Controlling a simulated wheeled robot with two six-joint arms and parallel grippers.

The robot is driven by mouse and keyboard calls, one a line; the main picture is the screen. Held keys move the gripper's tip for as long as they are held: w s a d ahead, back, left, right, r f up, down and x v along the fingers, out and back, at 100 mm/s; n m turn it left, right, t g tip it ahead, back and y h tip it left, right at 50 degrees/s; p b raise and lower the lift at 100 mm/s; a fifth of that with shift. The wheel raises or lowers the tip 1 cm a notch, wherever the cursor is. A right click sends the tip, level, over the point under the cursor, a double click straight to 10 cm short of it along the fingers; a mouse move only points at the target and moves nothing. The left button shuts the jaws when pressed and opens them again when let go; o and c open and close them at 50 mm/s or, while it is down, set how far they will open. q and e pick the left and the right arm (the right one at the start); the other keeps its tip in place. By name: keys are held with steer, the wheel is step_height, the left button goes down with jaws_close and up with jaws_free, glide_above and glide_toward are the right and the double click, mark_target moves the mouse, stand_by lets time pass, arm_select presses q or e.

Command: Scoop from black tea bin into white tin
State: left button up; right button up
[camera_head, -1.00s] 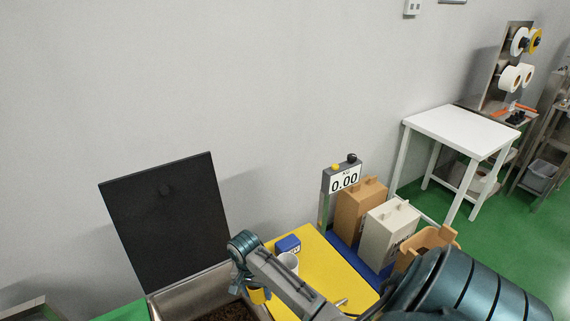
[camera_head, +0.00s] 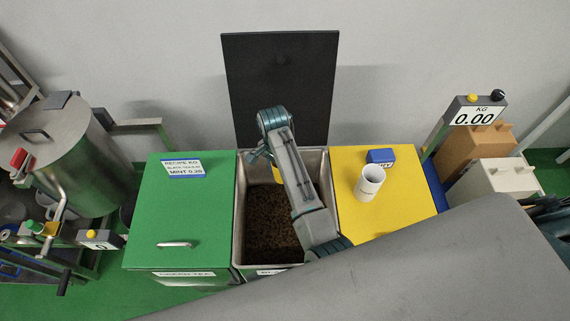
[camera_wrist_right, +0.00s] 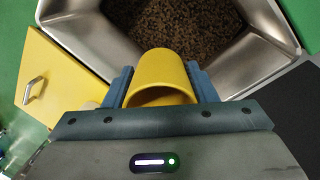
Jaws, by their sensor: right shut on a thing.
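The black tea bin (camera_head: 239,225) stands open in the head view, its black lid (camera_head: 282,80) raised against the wall. Dark loose tea (camera_head: 268,222) covers its bottom. My right gripper (camera_wrist_right: 160,85) is shut on a yellow scoop (camera_wrist_right: 162,66), held above the bin in the right wrist view. In the head view the scoop (camera_head: 278,174) is mostly hidden behind my right arm. Whether it holds tea I cannot tell. A white box-shaped tin (camera_head: 503,180) stands at the right, partly hidden. My left gripper is not in view.
A green-lidded bin (camera_head: 180,220) is left of the open one. A scale display (camera_head: 474,115) reads 0.00. A tan box (camera_head: 480,150) stands behind the white tin.

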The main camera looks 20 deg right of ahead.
step_height(320, 180, down, 40)
steer(key=b, duration=1.8)
steer(key=shift+f, duration=0.1)
steer(key=shift+f+b, duration=0.4)
steer(key=shift+w+r, duration=0.1)
steer(key=shift+r, duration=0.1)
steer(key=shift+d, duration=0.1)
